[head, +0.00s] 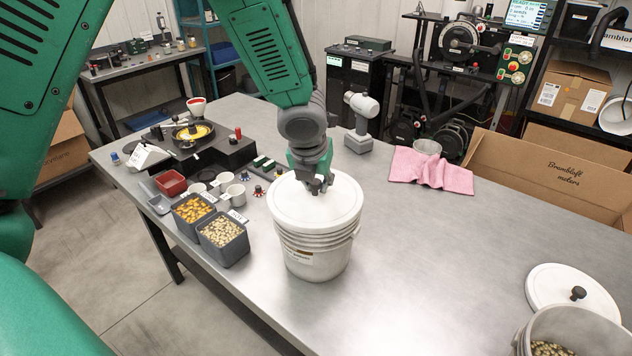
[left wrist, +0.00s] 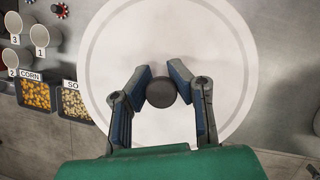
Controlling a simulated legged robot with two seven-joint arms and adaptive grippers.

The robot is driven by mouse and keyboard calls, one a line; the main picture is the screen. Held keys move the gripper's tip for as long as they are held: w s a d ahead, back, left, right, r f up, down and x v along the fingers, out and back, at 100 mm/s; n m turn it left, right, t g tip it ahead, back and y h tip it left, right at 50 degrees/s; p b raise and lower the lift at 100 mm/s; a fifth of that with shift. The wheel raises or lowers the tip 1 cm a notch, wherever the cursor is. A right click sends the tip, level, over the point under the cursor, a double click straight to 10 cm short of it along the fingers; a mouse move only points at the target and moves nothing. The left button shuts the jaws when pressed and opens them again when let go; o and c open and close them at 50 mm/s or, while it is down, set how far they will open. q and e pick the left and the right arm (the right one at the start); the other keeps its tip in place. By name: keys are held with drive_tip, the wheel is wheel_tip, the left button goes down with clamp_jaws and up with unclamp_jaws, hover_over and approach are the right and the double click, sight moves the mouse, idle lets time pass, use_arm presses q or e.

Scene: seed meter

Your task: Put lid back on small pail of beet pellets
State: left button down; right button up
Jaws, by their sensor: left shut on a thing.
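A white pail (head: 318,262) stands upright in the middle of the table; its label is too small to read. A round white lid (head: 335,212) lies level over its mouth and hides the contents. The lid fills much of the left wrist view (left wrist: 165,40). My left gripper (head: 316,187) is above the lid, its fingers shut on the dark knob (left wrist: 161,93) at the lid's centre. I cannot tell whether the rim is pressed fully down. A second pail (head: 580,325), open with mottled pellets inside, stands at the lower right. My right gripper is out of view.
Another white lid (head: 570,290) with a dark knob lies beside the open pail. Grey bins of corn (head: 193,212) and pale seeds (head: 222,236) stand left of the covered pail. A cordless tool (head: 360,122) and pink cloth (head: 432,171) are behind. The table between the pails is clear.

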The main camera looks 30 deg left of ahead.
use_arm(q)
drive_tip(key=shift+d, duration=0.1)
drive_tip(key=shift+p, duration=0.3)
idle(0.5)
drive_tip(key=c, duration=0.9)
unclamp_jaws()
drive_tip(key=shift+r, duration=0.1)
wheel_tip(320, 180, up, 2)
drive_tip(key=p, duration=0.3)
drive_tip(key=shift+r, duration=2.4)
clamp_jaws()
